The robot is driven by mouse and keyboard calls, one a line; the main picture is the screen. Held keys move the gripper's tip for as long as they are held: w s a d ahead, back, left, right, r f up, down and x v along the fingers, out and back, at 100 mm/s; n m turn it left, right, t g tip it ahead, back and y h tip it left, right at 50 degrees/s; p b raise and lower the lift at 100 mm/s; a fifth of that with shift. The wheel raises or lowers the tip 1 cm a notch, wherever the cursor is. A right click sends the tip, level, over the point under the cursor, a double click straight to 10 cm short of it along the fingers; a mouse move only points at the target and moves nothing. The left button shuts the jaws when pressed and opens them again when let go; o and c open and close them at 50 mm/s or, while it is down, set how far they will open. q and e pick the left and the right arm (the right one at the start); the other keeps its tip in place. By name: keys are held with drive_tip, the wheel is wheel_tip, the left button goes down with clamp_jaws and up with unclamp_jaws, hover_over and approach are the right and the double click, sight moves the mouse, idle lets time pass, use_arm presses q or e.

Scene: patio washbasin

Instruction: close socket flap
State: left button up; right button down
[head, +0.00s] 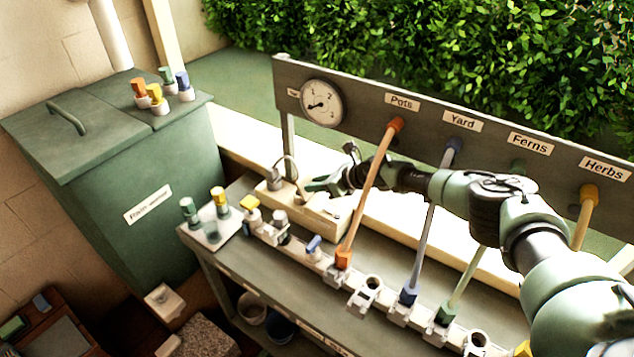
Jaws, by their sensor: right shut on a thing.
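A low cream box (325,218) lies at the back left of the grey bench, below the gauge board. My right gripper (308,187) reaches in from the right, low over this end of the box. It is shut on a small pale piece there, which looks like the socket flap (301,193). The fingers cover much of it, so its exact angle is hard to tell. My left gripper is out of view.
The board with a gauge (321,103) and labels stands behind. Orange, blue, green and yellow hoses run down to a valve rail (362,296) along the bench front. A plate (213,231) with coloured fittings is left, beside a green lidded bin (150,190).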

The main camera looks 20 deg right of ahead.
drive_tip(key=c, duration=1.2)
unclamp_jaws()
drive_tip(key=shift+o, duration=0.2)
drive_tip(key=shift+d, duration=0.1)
drive_tip(key=shift+s+d+r, duration=0.15)
drive_tip(key=shift+s+r, duration=0.05)
drive_tip(key=shift+r, duration=0.05)
drive_tip(key=shift+p+v, duration=0.4)
drive_tip(key=shift+v, duration=0.7)
drive_tip(key=s+d+b, duration=0.3)
drive_tip(key=s+d, duration=0.4)
drive_tip(key=s, duration=0.2)
drive_tip(key=shift+s+d, duration=0.15)
drive_tip(key=shift+s, duration=0.15)
drive_tip(key=shift+f, duration=0.1)
